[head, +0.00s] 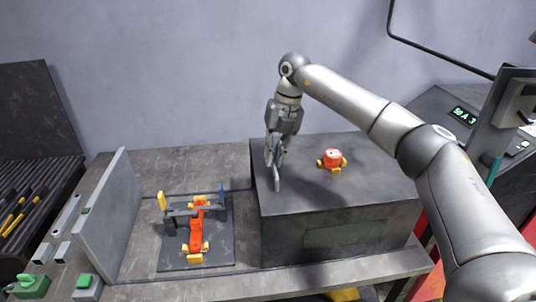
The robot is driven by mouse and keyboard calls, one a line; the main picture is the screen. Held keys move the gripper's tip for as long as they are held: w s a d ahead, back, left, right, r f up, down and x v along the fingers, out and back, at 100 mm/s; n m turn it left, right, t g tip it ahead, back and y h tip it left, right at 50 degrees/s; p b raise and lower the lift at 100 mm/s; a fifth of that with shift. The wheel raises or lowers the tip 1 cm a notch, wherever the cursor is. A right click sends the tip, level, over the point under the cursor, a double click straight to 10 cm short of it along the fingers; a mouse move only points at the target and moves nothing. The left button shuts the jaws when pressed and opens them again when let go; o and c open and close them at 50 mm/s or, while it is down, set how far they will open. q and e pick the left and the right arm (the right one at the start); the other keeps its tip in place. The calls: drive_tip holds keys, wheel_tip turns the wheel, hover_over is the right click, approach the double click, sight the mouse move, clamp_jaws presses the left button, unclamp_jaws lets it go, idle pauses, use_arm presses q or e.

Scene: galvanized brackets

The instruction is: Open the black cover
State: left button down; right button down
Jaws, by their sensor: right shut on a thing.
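A dark box (330,235) stands on the right part of the bench, with a flat dark top (370,182). A black upright panel (38,105) stands at the far left behind a black ribbed rack; I cannot tell which of these is the black cover. My right gripper (275,172) points down over the left end of the box top. It is shut on a small grey piece that its fingers mostly hide. I cannot tell whether that piece is joined to the box. My left gripper is not in view.
An orange and yellow part (332,158) sits on the box top, right of my gripper. A fixture (167,262) with an orange part (196,232) lies left of the box. A grey upright plate (108,215) and green-topped buttons (83,282) are further left.

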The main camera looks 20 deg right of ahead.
drive_tip(key=c, duration=1.5)
unclamp_jaws()
drive_tip(key=r, duration=0.4)
drive_tip(key=d+r, duration=0.1)
drive_tip(key=r, duration=0.3)
drive_tip(key=d+r, duration=0.1)
drive_tip(key=r, duration=0.2)
drive_tip(key=shift+s+d+r, duration=0.1)
drive_tip(key=shift+s+r, duration=0.2)
drive_tip(key=shift+r, duration=0.1)
